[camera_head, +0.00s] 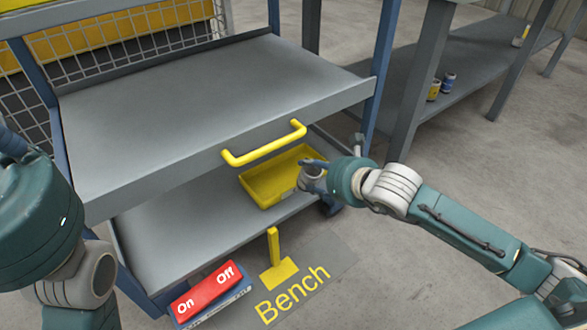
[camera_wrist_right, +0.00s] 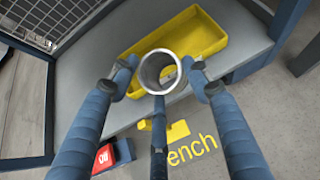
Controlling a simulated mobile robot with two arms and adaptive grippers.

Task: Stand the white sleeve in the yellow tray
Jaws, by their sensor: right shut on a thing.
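The white sleeve (camera_wrist_right: 146,74) is a short open tube, seen nearly end-on in the right wrist view. My right gripper (camera_wrist_right: 162,74) is shut on it, with a finger at either side. Behind the sleeve in that view is the yellow tray (camera_wrist_right: 207,34), a shallow empty-looking box. In the head view the tray (camera_head: 264,184) sits on the lower shelf, and my right gripper (camera_head: 309,175) is at its right end, hiding that corner. I cannot tell the height of the sleeve above the tray floor.
The grey upper shelf (camera_head: 200,105) with a yellow handle (camera_head: 264,143) overhangs the lower shelf (camera_head: 170,235). Blue posts frame the rack. A red On/Off box (camera_head: 207,290) and a yellow stand (camera_head: 278,268) are in front. A bench with small cans (camera_head: 448,82) stands at right.

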